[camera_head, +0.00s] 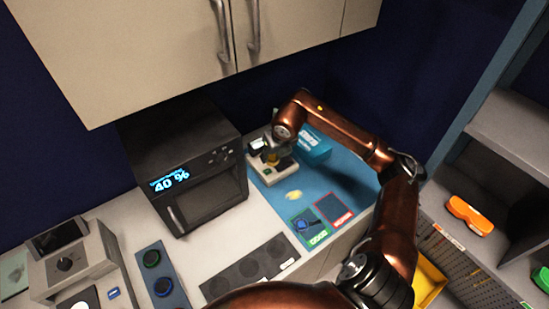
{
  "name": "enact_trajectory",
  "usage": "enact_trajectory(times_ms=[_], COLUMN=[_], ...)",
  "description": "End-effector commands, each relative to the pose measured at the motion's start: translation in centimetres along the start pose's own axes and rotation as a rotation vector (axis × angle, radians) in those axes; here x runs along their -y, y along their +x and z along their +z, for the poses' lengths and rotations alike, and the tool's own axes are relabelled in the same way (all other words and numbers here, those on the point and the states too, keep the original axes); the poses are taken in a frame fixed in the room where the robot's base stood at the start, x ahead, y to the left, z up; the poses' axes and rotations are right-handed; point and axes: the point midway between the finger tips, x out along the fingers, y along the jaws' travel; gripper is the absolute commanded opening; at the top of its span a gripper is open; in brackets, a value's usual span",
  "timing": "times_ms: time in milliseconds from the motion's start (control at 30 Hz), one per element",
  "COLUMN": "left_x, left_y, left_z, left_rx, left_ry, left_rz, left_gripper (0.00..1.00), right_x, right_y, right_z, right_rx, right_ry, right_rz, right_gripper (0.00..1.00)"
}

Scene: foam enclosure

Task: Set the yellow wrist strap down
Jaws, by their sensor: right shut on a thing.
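My right gripper (271,151) is at the far left end of the blue mat (345,172), pointing down over a small pale tester (261,174) with a lit display. It is shut on a small yellow thing, the yellow wrist strap (273,160) as far as I can tell; the fingers and the tester partly hide it. I cannot tell whether the strap touches the tester. A pale yellow patch (293,195) lies on the mat in front of the tester. A blue strap (305,224) lies in the green-outlined zone. The red-outlined zone (335,209) looks empty. My left gripper is out of view.
A black oven-like machine (190,168) reading "40 %" stands to the left. Cabinets (190,45) hang above. A dark tray (250,268) lies in front; shelves (510,140) stand right.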

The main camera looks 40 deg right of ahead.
Motion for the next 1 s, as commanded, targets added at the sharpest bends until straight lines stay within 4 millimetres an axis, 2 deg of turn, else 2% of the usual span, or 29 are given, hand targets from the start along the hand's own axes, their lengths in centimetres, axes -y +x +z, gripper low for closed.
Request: enact_trajectory(times_ms=[167, 300, 400, 733, 900, 1000], left_x=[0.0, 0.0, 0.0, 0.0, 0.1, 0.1], left_y=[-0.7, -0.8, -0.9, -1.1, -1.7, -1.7], left_z=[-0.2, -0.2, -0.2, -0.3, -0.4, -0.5], left_rx=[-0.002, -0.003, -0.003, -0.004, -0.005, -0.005], left_ry=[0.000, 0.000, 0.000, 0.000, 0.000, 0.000], left_rz=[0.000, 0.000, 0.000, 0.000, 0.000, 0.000], left_gripper=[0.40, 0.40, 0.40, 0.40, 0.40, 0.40], right_x=[1.8, 2.7, 3.2, 3.9, 3.9, 4.0], right_y=[3.2, 6.5, 8.1, 10.7, 12.8, 13.4], right_z=[2.8, 3.5, 4.0, 4.6, 3.6, 3.5], right_rx=[-0.004, -0.004, -0.003, -0.002, -0.002, 0.000], right_ry=[0.004, 0.001, 0.001, 0.000, -0.001, -0.002], right_rz=[0.002, 0.003, 0.002, 0.001, 0.003, 0.000], right_gripper=[0.20, 0.20, 0.20, 0.20, 0.20, 0.20])
